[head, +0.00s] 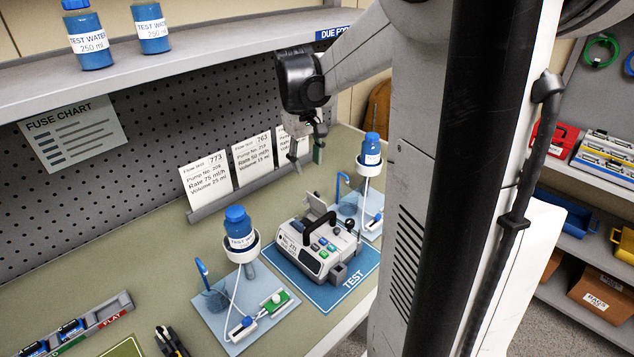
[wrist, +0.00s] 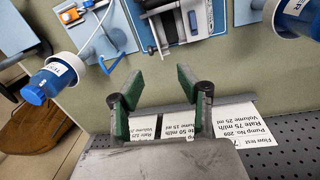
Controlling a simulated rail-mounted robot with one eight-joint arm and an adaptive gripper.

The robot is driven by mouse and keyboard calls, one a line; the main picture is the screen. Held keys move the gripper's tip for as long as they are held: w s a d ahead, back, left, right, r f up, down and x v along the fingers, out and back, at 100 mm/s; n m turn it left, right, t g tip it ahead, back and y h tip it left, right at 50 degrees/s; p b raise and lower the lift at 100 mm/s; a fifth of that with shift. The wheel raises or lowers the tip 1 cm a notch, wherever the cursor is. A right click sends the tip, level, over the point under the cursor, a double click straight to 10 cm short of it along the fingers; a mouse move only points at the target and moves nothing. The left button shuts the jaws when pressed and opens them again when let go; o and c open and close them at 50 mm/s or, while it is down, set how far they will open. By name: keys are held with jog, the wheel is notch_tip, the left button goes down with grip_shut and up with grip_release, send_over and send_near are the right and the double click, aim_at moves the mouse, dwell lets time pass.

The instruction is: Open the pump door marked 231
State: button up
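One pump (head: 312,248), a pale grey case with a black handle and green buttons, stands on the blue TEST mat (head: 352,285) in the head view. The pump also shows, cut off, at the top of the wrist view (wrist: 178,22). My gripper (wrist: 159,84) is open and empty, its green-padded fingers apart. In the head view my gripper (head: 306,152) hangs above and behind the pump, near the cards.
Blue water bottles in white holders stand left (head: 240,228) and right (head: 370,150) of the pump, with tubing on pale blue trays. Flow-test cards (head: 206,180) lean along the pegboard. A shelf (head: 190,62) overhangs the back. Bench left of the pump is partly clear.

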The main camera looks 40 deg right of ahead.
aim_at(315, 194)
jog(key=shift+n+h, duration=0.6)
jog(key=shift+n, duration=0.2)
jog(key=p+x, duration=0.1)
jog(key=x, duration=1.1)
jog(key=shift+w, duration=0.1)
jog(key=shift+c, duration=0.5)
jog(key=shift+d, duration=0.1)
grip_shut()
